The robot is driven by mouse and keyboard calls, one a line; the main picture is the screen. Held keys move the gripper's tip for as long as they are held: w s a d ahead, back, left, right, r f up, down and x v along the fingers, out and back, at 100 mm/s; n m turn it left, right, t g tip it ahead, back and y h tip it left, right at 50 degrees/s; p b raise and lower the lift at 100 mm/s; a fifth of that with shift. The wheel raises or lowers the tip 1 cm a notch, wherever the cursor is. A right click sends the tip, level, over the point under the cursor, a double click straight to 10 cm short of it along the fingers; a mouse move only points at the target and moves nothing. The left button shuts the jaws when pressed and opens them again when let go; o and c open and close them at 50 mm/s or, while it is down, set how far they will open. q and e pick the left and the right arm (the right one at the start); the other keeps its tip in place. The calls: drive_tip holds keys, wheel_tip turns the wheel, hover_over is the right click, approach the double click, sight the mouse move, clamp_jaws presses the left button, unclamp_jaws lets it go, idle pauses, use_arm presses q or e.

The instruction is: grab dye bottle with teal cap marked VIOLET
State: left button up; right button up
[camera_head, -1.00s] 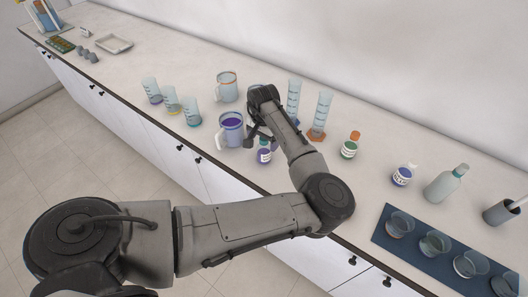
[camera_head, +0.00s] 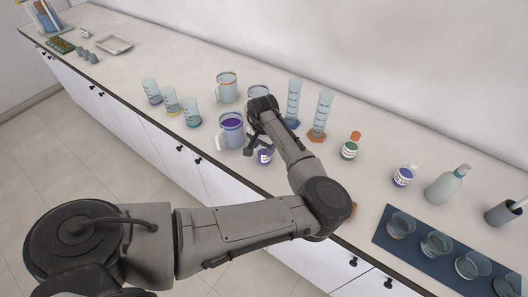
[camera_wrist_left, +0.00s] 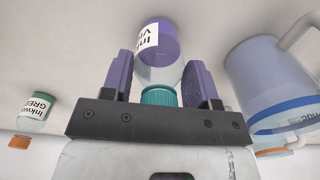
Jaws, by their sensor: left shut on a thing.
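My left gripper (camera_head: 257,146) is shut on this bottle, with a finger on each side below the cap. In the head view the gripper hides the cap. My right gripper is not in view.
Graduated cylinders (camera_head: 292,103) stand behind.

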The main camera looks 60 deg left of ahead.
use_arm(q)
drive_tip(key=shift+c, duration=1.2)
drive_tip(key=shift+r, duration=0.1)
